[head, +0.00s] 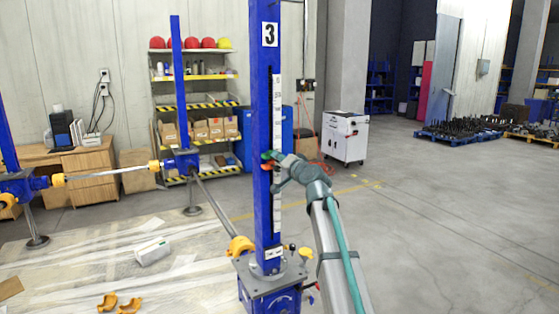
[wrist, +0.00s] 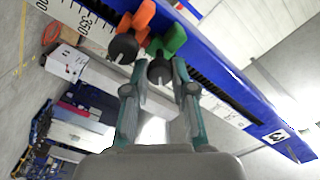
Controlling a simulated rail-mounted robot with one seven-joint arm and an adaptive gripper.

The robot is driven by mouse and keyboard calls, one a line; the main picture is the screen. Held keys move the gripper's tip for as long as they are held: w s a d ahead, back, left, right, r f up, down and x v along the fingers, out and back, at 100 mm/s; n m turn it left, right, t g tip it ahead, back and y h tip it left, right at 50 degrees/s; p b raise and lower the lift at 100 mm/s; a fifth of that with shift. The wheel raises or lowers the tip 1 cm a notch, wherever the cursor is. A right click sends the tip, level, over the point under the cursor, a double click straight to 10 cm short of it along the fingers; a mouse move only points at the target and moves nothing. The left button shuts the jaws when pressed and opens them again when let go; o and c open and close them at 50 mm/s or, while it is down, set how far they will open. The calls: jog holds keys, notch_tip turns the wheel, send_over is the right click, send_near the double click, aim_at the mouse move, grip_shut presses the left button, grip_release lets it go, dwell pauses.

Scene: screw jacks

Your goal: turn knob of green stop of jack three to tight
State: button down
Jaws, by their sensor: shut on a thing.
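Jack three is the tall blue column (head: 262,110) with the "3" plate (head: 269,34) in the head view. Its blue side (wrist: 225,62) runs diagonally across the wrist view. The green stop (wrist: 174,40) sits on its slot and shows small in the head view (head: 266,156). Its round black knob (wrist: 160,70) is between my fingertips. My gripper (wrist: 161,78) is shut on this knob, one teal finger on each side. In the head view my gripper (head: 277,162) reaches the column from the right. The knob's turn angle cannot be told.
An orange stop (wrist: 143,16) with its own black knob (wrist: 122,47) sits close beside the green one, near my left finger. A white scale with numbers (wrist: 83,24) runs along the column. A shaft (head: 215,205) leads to another jack behind.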

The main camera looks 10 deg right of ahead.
dwell(0.4)
jog(key=c, duration=0.9)
grip_release()
jog(key=shift+c, duration=0.2)
jog(key=shift+s, duration=0.1)
jog(key=v, duration=1.1)
jog(key=shift+s, duration=0.35)
jog(key=shift+d, duration=0.15)
